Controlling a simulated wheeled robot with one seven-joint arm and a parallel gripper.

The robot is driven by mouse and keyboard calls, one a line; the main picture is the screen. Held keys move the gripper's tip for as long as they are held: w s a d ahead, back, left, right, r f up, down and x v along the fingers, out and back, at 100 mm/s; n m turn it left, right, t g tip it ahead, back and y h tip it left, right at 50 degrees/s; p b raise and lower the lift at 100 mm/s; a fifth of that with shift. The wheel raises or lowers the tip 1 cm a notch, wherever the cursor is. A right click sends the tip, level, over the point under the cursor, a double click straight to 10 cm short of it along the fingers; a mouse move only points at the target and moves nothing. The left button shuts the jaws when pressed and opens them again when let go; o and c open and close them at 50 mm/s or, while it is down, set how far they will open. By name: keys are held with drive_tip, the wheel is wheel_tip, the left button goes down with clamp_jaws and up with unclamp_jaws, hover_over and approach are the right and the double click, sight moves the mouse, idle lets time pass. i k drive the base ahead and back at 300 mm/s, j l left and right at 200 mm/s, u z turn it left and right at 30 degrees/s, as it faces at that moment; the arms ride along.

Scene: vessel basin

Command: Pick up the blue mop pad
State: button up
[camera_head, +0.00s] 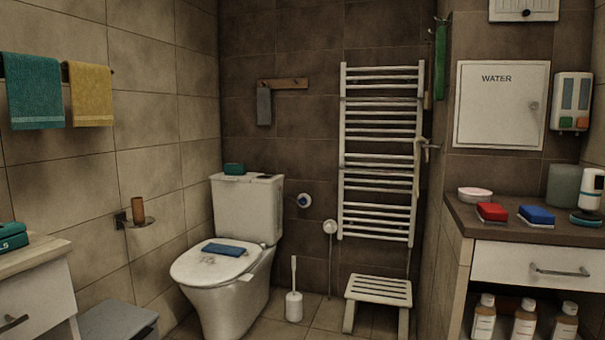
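Two blue items show in the camera_head view, and I cannot tell for sure which is the mop pad. A flat, dark blue rectangular pad (224,249) lies on the closed lid of the white toilet (232,290). A thicker blue block with a pale lower layer (537,215) lies on the dark counter (505,232) at the right, beside a similar red block (492,212). My gripper is not in view.
A toilet brush (294,295) and a white step stool (379,292) stand on the floor right of the toilet. A grey bin (118,322) is at the lower left.

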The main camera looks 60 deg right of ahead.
sight(212, 248)
drive_tip(key=z, duration=1.4)
